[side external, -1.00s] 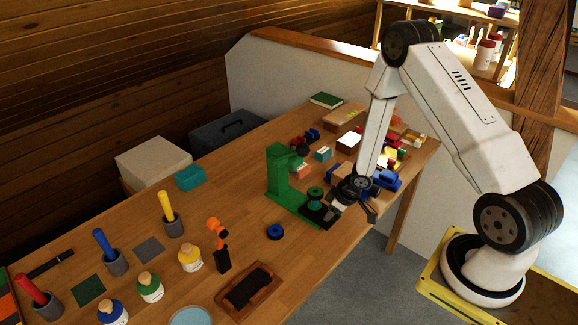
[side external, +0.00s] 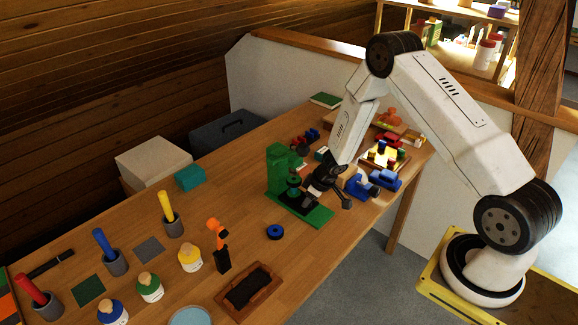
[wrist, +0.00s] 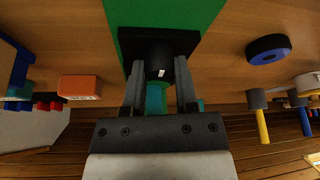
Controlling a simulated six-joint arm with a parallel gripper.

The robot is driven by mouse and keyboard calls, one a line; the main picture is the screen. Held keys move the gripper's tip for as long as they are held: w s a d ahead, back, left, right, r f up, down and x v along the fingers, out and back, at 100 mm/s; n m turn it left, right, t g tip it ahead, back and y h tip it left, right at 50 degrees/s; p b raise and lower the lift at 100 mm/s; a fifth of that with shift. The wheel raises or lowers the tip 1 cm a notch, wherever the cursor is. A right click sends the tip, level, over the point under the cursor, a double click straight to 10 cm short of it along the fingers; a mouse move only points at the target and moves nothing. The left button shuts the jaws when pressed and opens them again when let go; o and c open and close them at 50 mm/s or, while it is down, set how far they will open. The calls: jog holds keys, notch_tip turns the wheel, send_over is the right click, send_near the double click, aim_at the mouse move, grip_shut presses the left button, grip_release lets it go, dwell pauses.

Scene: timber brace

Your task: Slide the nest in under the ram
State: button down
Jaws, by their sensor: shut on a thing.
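The green press (side external: 279,168) stands on the bench, its column rising over a long flat base. In the wrist view the nest's black plate (wrist: 187,41) lies across the green base (wrist: 190,12). My gripper (side external: 313,188) is shut on the nest's black upright grip, with a finger on each side in the wrist view (wrist: 160,68). A teal-green part shows between the fingers, mostly hidden. I cannot make out the ram clearly.
A blue ring (side external: 275,232) lies on the bench in front of the press. The outer end of the press base is bare.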

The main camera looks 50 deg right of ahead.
jog(key=shift+w, duration=0.35)
jog(key=shift+c, duration=1.9)
grip_release()
jog(key=shift+s+r, duration=0.1)
jog(key=shift+r, duration=0.05)
jog(key=v, duration=0.7)
jog(key=shift+r, duration=0.2)
jog(key=shift+s, duration=0.1)
